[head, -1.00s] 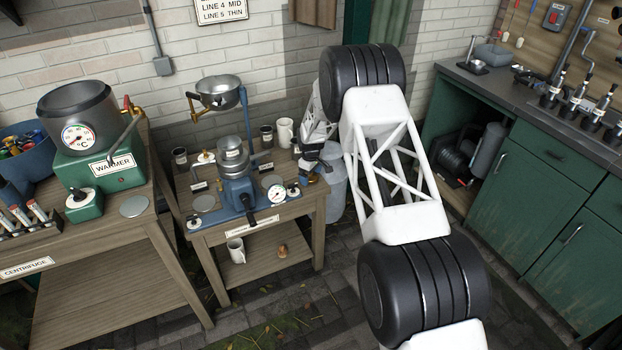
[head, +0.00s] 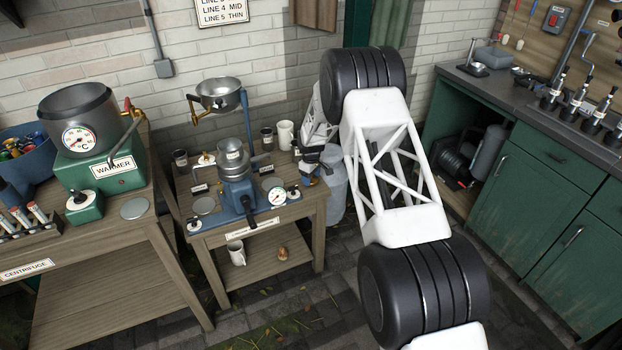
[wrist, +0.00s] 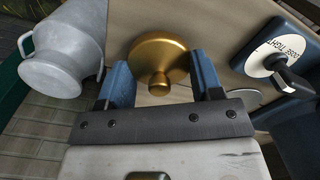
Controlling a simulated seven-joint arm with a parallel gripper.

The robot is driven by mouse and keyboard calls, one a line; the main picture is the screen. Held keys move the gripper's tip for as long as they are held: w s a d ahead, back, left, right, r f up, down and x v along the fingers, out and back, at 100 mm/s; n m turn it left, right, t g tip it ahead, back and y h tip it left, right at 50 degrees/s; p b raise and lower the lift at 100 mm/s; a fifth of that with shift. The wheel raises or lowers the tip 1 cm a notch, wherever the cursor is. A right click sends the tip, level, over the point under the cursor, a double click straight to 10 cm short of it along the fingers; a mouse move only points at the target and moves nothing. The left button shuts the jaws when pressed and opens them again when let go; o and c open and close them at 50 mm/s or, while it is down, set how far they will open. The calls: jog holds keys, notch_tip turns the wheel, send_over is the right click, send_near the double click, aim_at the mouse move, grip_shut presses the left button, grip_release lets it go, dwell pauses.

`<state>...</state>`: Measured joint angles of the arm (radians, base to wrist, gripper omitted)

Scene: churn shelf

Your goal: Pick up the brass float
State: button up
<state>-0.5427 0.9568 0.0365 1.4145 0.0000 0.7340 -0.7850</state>
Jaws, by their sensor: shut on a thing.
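The brass float (wrist: 158,57) is a round, gold-coloured disc with a short knob, seen close up in the wrist view. My gripper (wrist: 160,78) has its two blue fingers on either side of the float and is shut on it. In the head view my gripper (head: 311,168) is at the right end of the small wooden table. There the float is too small or hidden to make out. I cannot tell whether the float still touches the table top.
A dial marked with a black knob (wrist: 286,70) is right of the fingers. A grey metal can (wrist: 62,52) stands on the floor to the left in the wrist view. On the small table (head: 262,222) are a blue machine (head: 238,190), a gauge and mugs.

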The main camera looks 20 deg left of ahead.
jog(key=shift+r, duration=0.15)
jog(key=shift+r, duration=0.75)
notch_tip(320, 180, up, 2)
jog(key=s+d+r, duration=0.1)
jog(key=s+d, duration=0.7)
jog(key=s, duration=0.5)
jog(key=shift+s, duration=0.35)
jog(key=shift+r, duration=0.1)
jog(key=shift+d, duration=0.1)
